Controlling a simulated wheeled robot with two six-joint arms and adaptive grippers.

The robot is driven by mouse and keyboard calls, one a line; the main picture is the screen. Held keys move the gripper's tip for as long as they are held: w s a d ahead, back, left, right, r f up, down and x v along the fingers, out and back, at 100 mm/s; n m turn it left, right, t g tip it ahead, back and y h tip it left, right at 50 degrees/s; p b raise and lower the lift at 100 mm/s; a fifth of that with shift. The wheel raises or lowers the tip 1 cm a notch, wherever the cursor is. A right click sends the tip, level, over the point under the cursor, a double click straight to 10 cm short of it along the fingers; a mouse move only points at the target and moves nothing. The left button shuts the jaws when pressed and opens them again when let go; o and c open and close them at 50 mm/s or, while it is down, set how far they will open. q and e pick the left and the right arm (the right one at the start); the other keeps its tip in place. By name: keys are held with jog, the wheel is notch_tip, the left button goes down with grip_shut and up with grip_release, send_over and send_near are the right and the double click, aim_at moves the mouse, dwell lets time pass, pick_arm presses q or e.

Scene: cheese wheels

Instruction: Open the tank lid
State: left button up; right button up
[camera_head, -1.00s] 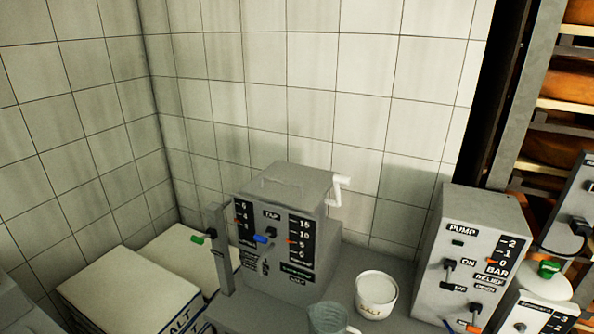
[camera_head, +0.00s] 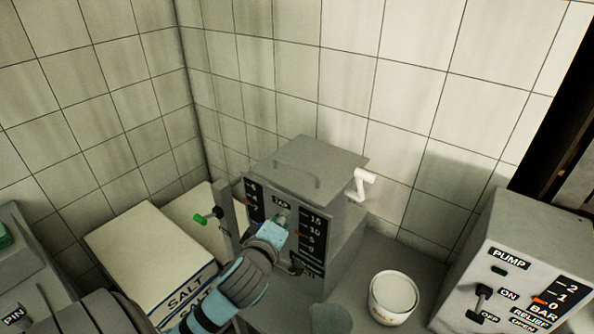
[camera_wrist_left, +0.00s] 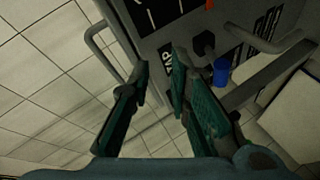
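The tank (camera_head: 345,235) is a grey box with a black gauge and TAP panel on its front. Its flat grey lid (camera_head: 330,165) is down and carries a thin bar handle (camera_head: 300,170). My left gripper (camera_head: 279,217) is in front of the panel, below the lid's front edge, and covers part of the gauges. In the left wrist view its two dark green fingers (camera_wrist_left: 160,62) are apart with nothing between them. A curved grey handle (camera_wrist_left: 97,42) lies to the left of the fingers, and a blue tap knob (camera_wrist_left: 221,70) lies to the right. My right gripper is not in view.
A white crank (camera_head: 363,184) sticks out at the tank's right side. A white tub (camera_head: 393,300) and pump box (camera_head: 500,265) stand at right. Tiled wall is behind.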

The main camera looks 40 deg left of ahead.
aim_at(296, 168)
pick_arm(q)
notch_tip(296, 168, up, 7)
jog(key=w+n+t+y, duration=0.1)
jog(key=w+n+t, duration=0.1)
jog(key=n, duration=0.2)
jog(key=x, duration=1.3)
jog(key=shift+a+f, duration=0.15)
jog(key=shift+a, duration=0.3)
grip_shut()
